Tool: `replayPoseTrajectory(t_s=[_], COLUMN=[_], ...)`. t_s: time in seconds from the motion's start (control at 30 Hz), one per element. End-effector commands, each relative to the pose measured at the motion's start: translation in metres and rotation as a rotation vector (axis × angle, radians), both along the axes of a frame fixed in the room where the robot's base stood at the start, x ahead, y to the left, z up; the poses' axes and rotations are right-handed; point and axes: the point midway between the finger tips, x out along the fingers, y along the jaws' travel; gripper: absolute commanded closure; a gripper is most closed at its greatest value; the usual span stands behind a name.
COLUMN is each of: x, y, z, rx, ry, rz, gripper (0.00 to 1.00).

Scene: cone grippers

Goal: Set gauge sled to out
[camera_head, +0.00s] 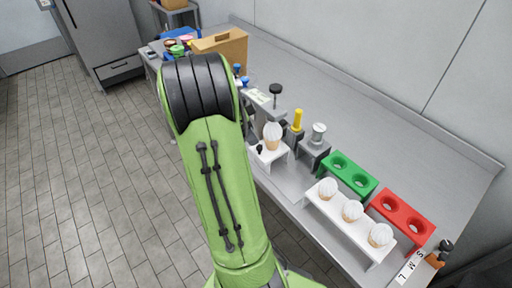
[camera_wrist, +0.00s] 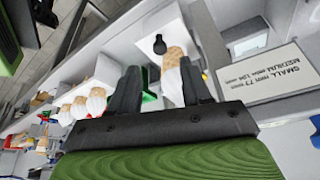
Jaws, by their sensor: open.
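A white sled-like block with a black knob (camera_head: 259,149), which I take to be the gauge sled, stands near the counter's front edge in the head view. A cone with a white top (camera_head: 272,135) stands at it. In the wrist view the black knob (camera_wrist: 160,45) shows on a white face, with a cone (camera_wrist: 173,60) right beside it. My gripper (camera_wrist: 162,80) is open, its two dark fingers apart, pointing towards the cone and knob. Whether a finger touches either cannot be told. In the head view my green arm hides the gripper.
A sign (camera_wrist: 268,80) gives small and medium sizes. Further right on the counter stand a white rack (camera_head: 335,222) with three cones, a green holder (camera_head: 347,175) and a red holder (camera_head: 402,216). A yellow-handled device (camera_head: 297,122) and a grey one (camera_head: 318,140) stand close by.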

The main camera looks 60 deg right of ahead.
Motion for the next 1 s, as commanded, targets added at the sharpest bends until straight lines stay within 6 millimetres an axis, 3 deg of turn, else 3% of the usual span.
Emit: replayPoseTrajectory(t_s=[0.1, 0.27, 0.6, 0.9, 1.0], x=[-0.01, -0.017, -0.018, -0.018, -0.018], y=[-0.007, -0.013, -0.016, -0.016, -0.016], z=[-0.029, -0.053, -0.059, -0.059, -0.059], rx=[0.003, 0.003, 0.0, 0.0, 0.0], ry=[0.003, 0.001, -0.001, -0.001, -0.001], rz=[-0.003, 0.0, 0.001, 0.001, 0.001], gripper=[0.52, 0.52, 0.52, 0.96, 1.0])
